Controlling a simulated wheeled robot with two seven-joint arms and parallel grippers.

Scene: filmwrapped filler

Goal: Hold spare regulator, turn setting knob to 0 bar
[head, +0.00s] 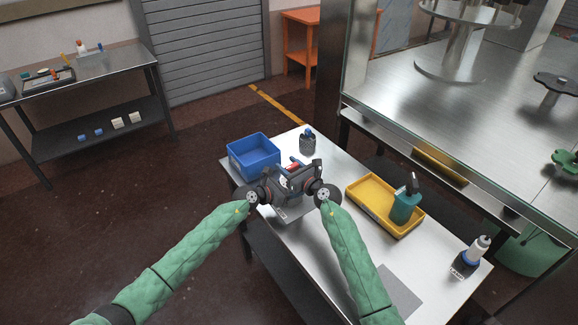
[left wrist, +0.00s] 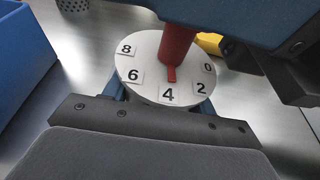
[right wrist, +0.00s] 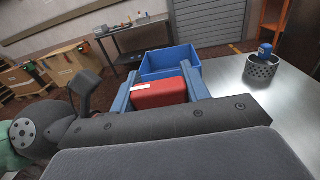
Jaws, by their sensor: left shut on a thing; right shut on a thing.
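The spare regulator shows in the left wrist view as a round white dial (left wrist: 150,75) marked 8, 6, 4, 2 and 0. A red setting knob (left wrist: 176,48) stands on it, and its red pointer is at the 4. My left gripper (head: 281,176) is shut on the regulator, its blue fingers reaching under the dial. My right gripper (head: 302,170) is shut on the red part, which shows with a white strip between its blue fingers in the right wrist view (right wrist: 158,94). Both grippers meet above the table, and most of the regulator body is hidden.
A metal machine bench (head: 470,110) stands at the right.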

